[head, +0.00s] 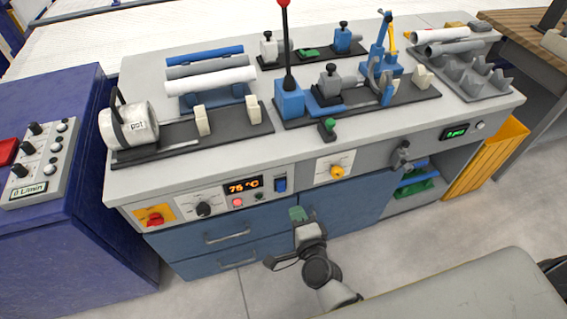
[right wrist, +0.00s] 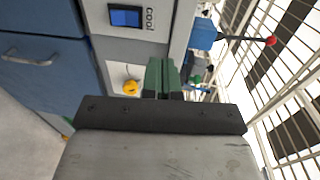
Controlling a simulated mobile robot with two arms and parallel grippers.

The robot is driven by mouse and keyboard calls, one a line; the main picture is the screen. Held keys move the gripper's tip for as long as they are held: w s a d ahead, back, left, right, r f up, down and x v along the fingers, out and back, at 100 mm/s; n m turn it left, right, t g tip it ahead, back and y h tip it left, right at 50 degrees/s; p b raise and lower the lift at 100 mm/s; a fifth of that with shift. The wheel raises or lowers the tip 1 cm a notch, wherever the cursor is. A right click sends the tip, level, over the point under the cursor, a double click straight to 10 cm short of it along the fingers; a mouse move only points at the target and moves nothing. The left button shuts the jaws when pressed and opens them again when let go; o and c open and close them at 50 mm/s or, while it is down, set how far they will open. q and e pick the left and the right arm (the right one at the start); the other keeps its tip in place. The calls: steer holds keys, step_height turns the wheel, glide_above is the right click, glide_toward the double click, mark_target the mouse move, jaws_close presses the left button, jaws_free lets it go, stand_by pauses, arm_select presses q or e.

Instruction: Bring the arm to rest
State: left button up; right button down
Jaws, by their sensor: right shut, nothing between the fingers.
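My right gripper (head: 298,214) hangs in front of the workbench (head: 125,195), below the front control panel and near the blue drawers. Its green fingers are together with nothing between them. In the right wrist view the shut green fingers (right wrist: 162,78) point towards the bench front, close to a yellow knob (right wrist: 131,87). The gripper appears apart from the bench, but the exact gap is hard to judge. My left gripper is not in view.
On the bench, a rack holds a blue, a grey and a white pipe (head: 210,82). A red-knobbed lever (head: 287,45) stands mid-bench. A grey holder (head: 462,75) with pipes is at right. A blue cabinet (head: 65,225) stands left. Floor shows in front of the drawers.

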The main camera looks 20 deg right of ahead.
steer(key=s+f+n+g+y, duration=0.1)
steer(key=s+f+n+g, duration=0.45)
steer(key=f, duration=0.65)
steer(key=s+f+n+g+y, duration=0.1)
steer(key=s+f+n+g, duration=0.2)
steer(key=s+f+n, duration=0.7)
steer(key=s+d+f+n+g+h, duration=0.1)
steer(key=s+d+f+n+g, duration=0.1)
steer(key=s+f, duration=0.5)
steer(key=s+d+f+n+g+h, duration=0.1)
steer(key=s+d+f+g, duration=0.4)
steer(key=s, duration=0.8)
step_height(320, 180, down, 2)
steer(key=shift+d+f+n+h, duration=0.1)
steer(key=shift+d+n+h, duration=0.2)
steer(key=shift+d+n, duration=0.65)
steer(key=shift+s+d, duration=0.1)
steer(key=shift+d, duration=0.05)
